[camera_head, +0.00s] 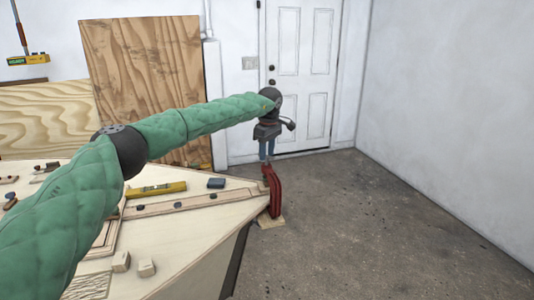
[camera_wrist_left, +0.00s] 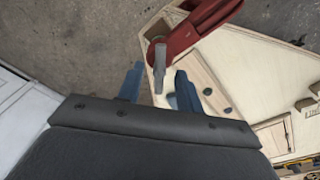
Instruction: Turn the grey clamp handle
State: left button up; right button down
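A red clamp (camera_head: 273,192) is fixed at the pointed right end of the plywood hull (camera_head: 200,235). It shows at the top of the left wrist view (camera_wrist_left: 192,30). Its grey handle (camera_wrist_left: 160,68) points toward my gripper in that view. My left gripper (camera_head: 267,150) is just above the clamp, fingers pointing down. In the left wrist view its two blue fingers (camera_wrist_left: 159,72) are apart, with the grey handle appearing between them and gaps on both sides. Contact with the handle is not visible. My right gripper is not in view.
On the hull lie a yellow level (camera_head: 155,190), a dark block (camera_head: 216,183) and small wooden blocks (camera_head: 146,267). A wood block (camera_head: 270,221) shows below the clamp. Plywood sheets (camera_head: 150,85) lean on the back wall. The concrete floor (camera_head: 380,230) at right is clear.

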aim_at(268, 156)
pick_arm(q)
jog(key=shift+f, duration=0.15)
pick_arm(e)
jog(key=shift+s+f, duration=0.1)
